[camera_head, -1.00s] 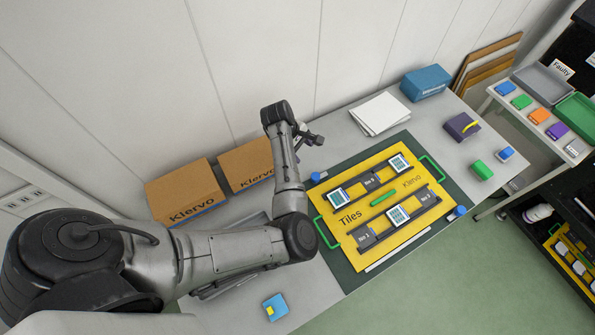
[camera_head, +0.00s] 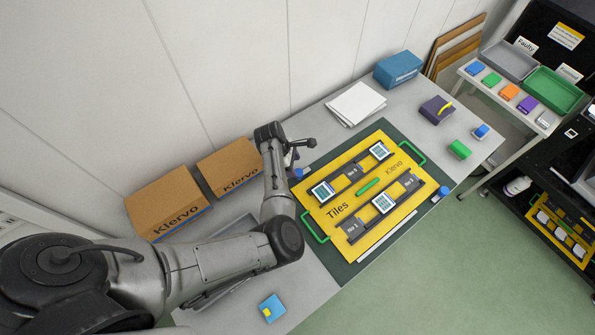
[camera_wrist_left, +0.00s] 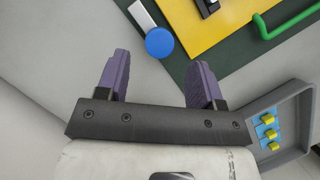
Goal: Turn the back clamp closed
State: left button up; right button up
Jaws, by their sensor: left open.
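The back clamp (camera_head: 298,173) is a blue round knob at the back left corner of the yellow Tiles board (camera_head: 325,222). In the left wrist view its blue knob (camera_wrist_left: 159,43) has a pale bar (camera_wrist_left: 142,13) that lies beside the yellow board, not over it. My left gripper (camera_head: 297,156) is near the back clamp; its fingertips are hard to make out in the head view. In the wrist view the purple fingers of my left gripper (camera_wrist_left: 158,75) are apart and empty, with the knob ahead between them, not touched. My right gripper is out of view.
Another blue knob (camera_head: 443,191) sits at the board's right end. Green handles (camera_head: 314,227) stand at the board's ends. Cardboard boxes (camera_head: 168,203) stand behind my left arm. A grey tray (camera_wrist_left: 294,112) with blue and yellow pieces is right of the fingers in the wrist view.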

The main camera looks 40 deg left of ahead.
aim_at(298, 172)
pick_arm(q)
jog(key=x, duration=0.4)
jog(key=shift+d+f+b, duration=0.1)
jog(key=shift+f+b, duration=0.2)
jog(key=shift+f, duration=0.05)
jog(key=shift+c, duration=0.2)
